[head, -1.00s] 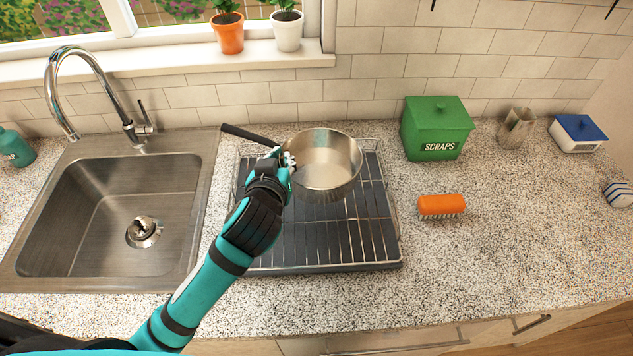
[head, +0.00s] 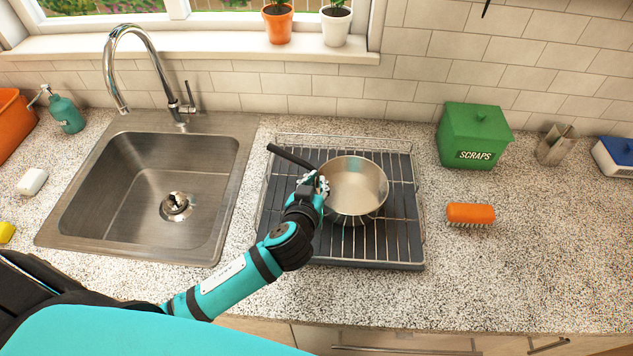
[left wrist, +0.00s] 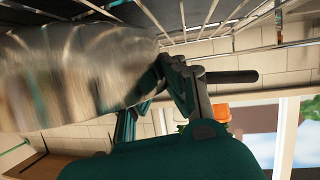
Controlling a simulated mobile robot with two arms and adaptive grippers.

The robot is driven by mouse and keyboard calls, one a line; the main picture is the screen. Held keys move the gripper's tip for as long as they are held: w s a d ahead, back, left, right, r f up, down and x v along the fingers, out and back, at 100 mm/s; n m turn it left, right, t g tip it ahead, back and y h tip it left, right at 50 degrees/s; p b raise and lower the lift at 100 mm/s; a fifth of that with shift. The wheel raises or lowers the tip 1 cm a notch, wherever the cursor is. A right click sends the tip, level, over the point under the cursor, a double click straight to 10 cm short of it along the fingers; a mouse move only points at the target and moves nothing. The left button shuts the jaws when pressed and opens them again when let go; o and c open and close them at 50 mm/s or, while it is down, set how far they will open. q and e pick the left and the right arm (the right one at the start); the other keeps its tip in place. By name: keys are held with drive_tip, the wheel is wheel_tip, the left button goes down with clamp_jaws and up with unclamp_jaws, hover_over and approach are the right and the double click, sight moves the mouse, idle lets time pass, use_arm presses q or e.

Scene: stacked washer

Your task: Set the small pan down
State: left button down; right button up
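The small pan (head: 356,190), a steel pan with a dark handle (head: 290,157) pointing to the back left, is upright at the drying rack (head: 400,245). Whether its base touches the wires is unclear. My left gripper (head: 318,185) is at the pan's left side, where the handle joins, and looks shut on the handle. In the left wrist view the pan (left wrist: 75,80) fills the left, the gripper fingers (left wrist: 175,88) meet it near the handle (left wrist: 232,77), and rack wires (left wrist: 210,28) run close by. My right gripper is out of view.
The steel sink (head: 110,200) lies left of the rack. A green scraps bin (head: 475,138) and an orange brush (head: 470,213) stand to its right. A faucet (head: 130,50) rises behind the sink. Counter in front of the brush is clear.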

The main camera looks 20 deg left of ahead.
use_arm(q)
drive_tip(key=shift+f, duration=0.1)
drive_tip(key=c, duration=1.5)
unclamp_jaws()
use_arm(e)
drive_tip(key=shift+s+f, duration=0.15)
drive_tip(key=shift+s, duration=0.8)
use_arm(q)
drive_tip(key=shift+s, duration=0.1)
drive_tip(key=b+v, duration=0.2)
drive_tip(key=v, duration=0.9)
drive_tip(key=shift+d+b, duration=0.1)
drive_tip(key=shift+b, duration=0.25)
drive_tip(key=shift+s+r, duration=0.25)
drive_tip(key=shift+s, duration=0.15)
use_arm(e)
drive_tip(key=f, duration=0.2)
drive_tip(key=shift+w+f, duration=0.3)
